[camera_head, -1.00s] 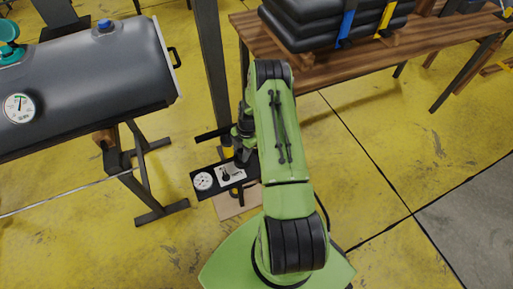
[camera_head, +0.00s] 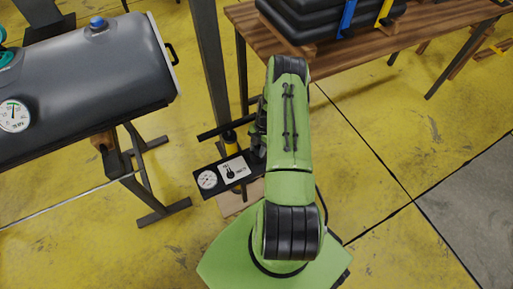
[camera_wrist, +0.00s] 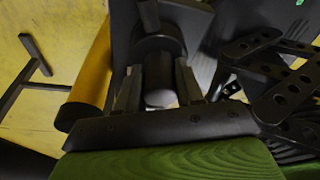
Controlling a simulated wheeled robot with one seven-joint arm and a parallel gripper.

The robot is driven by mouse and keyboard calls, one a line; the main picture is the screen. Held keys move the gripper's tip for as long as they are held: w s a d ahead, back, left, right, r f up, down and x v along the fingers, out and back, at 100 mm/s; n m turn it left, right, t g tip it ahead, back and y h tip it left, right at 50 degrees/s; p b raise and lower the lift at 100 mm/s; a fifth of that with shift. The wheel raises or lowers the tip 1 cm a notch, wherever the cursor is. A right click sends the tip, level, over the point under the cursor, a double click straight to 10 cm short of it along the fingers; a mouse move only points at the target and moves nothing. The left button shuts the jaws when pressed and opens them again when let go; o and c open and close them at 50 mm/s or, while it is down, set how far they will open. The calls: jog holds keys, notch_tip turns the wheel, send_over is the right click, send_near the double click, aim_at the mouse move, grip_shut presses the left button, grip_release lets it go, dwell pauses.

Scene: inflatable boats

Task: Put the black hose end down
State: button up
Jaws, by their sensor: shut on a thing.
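My gripper (camera_wrist: 158,92) shows in the wrist view, with its two fingers on either side of a short black cylinder, which I take to be the black hose end (camera_wrist: 159,75). The fingers are shut on it. A yellow pump cylinder (camera_wrist: 92,75) stands close to the left of the fingers. In the head view my gripper (camera_head: 258,138) is mostly hidden behind my green arm, just right of the yellow pump (camera_head: 229,137) with its black bar handle. The hose end cannot be made out there. Whether it touches anything below is unclear.
A dark tank (camera_head: 90,65) on a stand is at the left. A wooden table (camera_head: 330,48) bears stacked black boats (camera_head: 325,25). Yellow floor (camera_head: 390,130) at right is clear.

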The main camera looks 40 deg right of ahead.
jog(key=shift+f, duration=0.2)
jog(key=o, duration=1.1)
jog(key=shift+r, duration=0.1)
jog(key=p+v, duration=0.2)
jog(key=v, duration=0.5)
jog(key=shift+r, duration=0.35)
